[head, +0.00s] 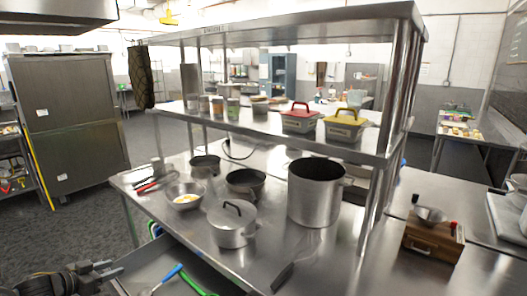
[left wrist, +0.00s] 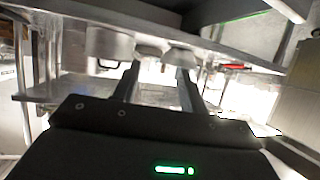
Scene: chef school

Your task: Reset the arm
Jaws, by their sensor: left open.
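My left gripper (head: 108,269) is low at the left of the head view, beside the front left of the steel work table (head: 318,247). In the left wrist view my left gripper (left wrist: 160,78) shows two dark fingers standing apart with nothing between them. It touches nothing that I can see. My right gripper is not in view.
A large pot (head: 314,195), a lidded pot (head: 232,226) and a bowl (head: 185,196) stand on the table. An open drawer (head: 215,262) with a blue-handled utensil juts out near my left gripper. The floor (head: 75,225) at left is clear.

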